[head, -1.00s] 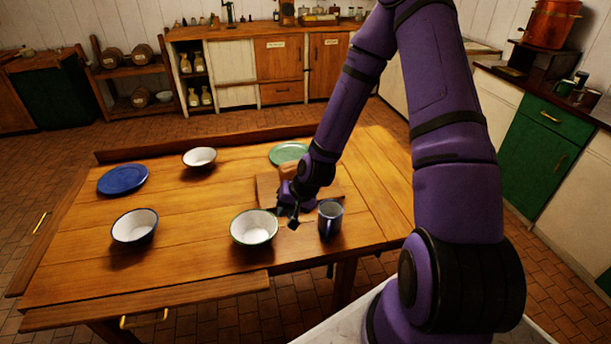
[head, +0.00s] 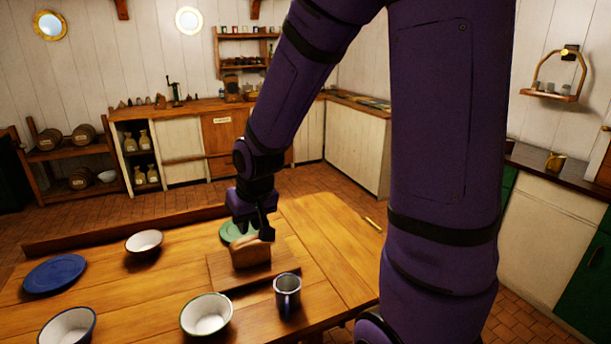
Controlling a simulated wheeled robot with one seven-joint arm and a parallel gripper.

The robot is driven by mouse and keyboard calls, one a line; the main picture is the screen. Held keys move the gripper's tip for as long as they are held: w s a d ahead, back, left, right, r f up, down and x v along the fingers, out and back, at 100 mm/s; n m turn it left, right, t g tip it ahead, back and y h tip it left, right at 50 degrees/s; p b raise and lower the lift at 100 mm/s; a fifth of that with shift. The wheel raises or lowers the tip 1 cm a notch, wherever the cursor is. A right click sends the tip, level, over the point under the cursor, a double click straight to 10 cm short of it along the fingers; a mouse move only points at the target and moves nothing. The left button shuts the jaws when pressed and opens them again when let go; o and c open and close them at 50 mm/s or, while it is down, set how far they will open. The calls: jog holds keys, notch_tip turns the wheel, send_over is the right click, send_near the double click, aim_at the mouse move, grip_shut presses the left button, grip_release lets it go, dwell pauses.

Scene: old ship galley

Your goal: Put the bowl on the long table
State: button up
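The long wooden table (head: 340,235) fills the lower part of the head view. Three white enamel bowls stand upright on it: one near the front middle (head: 206,316), one at the front left (head: 67,328), partly cut off by the frame, and one farther back (head: 144,242). Another pale bowl (head: 107,176) sits on the low shelf at the back left. My gripper (head: 266,226) points down just above or beside the bread loaf, behind and to the right of the front middle bowl, apart from all bowls. It holds no bowl. Its finger gap is not clear.
A bread loaf (head: 250,253) lies on a cutting board (head: 228,276). A dark enamel mug (head: 287,291) stands right of the front middle bowl. A green plate (head: 236,231) and a blue plate (head: 55,274) are also on the table.

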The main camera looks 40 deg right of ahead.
jog(key=s+a+r+n+t, duration=0.1)
jog(key=s+r, duration=1.6)
jog(key=s, duration=0.2)
jog(key=shift+r+n, duration=0.3)
jog(key=shift+r, duration=0.1)
